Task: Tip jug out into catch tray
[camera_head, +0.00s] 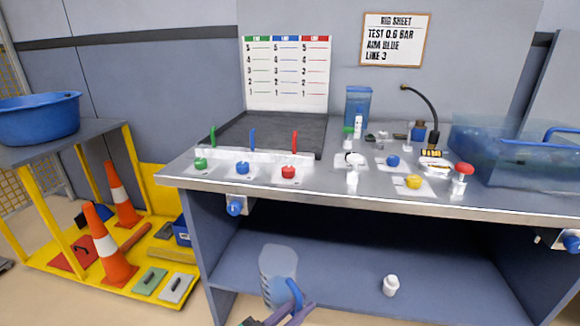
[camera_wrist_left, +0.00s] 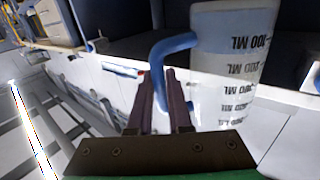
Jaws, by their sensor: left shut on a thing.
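A clear jug (camera_head: 278,268) with a blue handle (camera_head: 294,293) is low in front of the workbench, roughly upright in the head view. My left gripper (camera_head: 290,314) is shut on the blue handle. In the left wrist view the fingers (camera_wrist_left: 160,88) grip the handle (camera_wrist_left: 163,58) beside the jug (camera_wrist_left: 232,75), whose ML marks read upside down. I cannot tell how much liquid it holds. My right gripper is out of view.
Green, blue and red valves (camera_head: 288,172) line the bench front. Bottles and small parts crowd the bench middle. A white bottle (camera_head: 390,285) stands on the lower shelf. A yellow cart (camera_head: 140,150) with cones (camera_head: 110,250) and a blue basin (camera_head: 40,118) is at left.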

